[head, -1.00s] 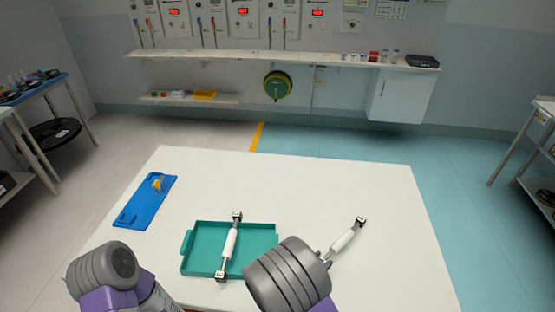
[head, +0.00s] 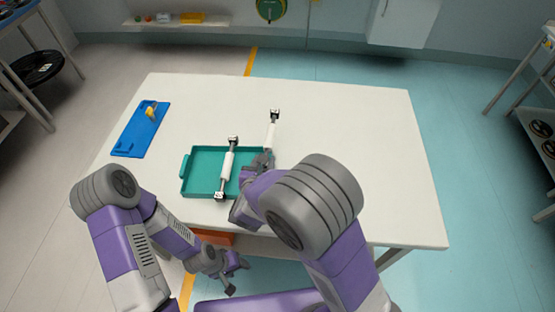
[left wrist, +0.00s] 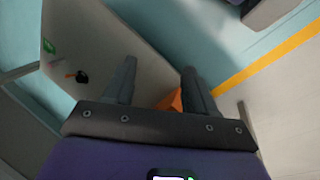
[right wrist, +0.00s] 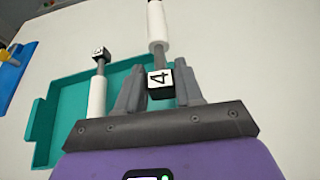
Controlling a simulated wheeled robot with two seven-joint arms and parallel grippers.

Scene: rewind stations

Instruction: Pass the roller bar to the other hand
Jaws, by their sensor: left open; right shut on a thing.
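My right gripper (head: 262,160) is shut on the lower end of a roller bar (head: 272,135), just right of the teal tray. In the right wrist view (right wrist: 158,92) its fingers are around the bar's end block, marked 4 (right wrist: 158,82), and the white roller (right wrist: 158,28) points away. A second roller bar (head: 227,166) lies across the teal tray (head: 187,188); it also shows in the right wrist view (right wrist: 97,97). My left gripper (head: 236,272) is open and empty, low in front of the table's front edge, well apart from the held bar.
The white table (head: 340,130) is clear at the back and right. A blue board (head: 139,132) with a yellow piece (head: 151,112) lies at the left. Something orange (head: 215,238) shows under the table's front edge; it also shows in the left wrist view (left wrist: 172,101).

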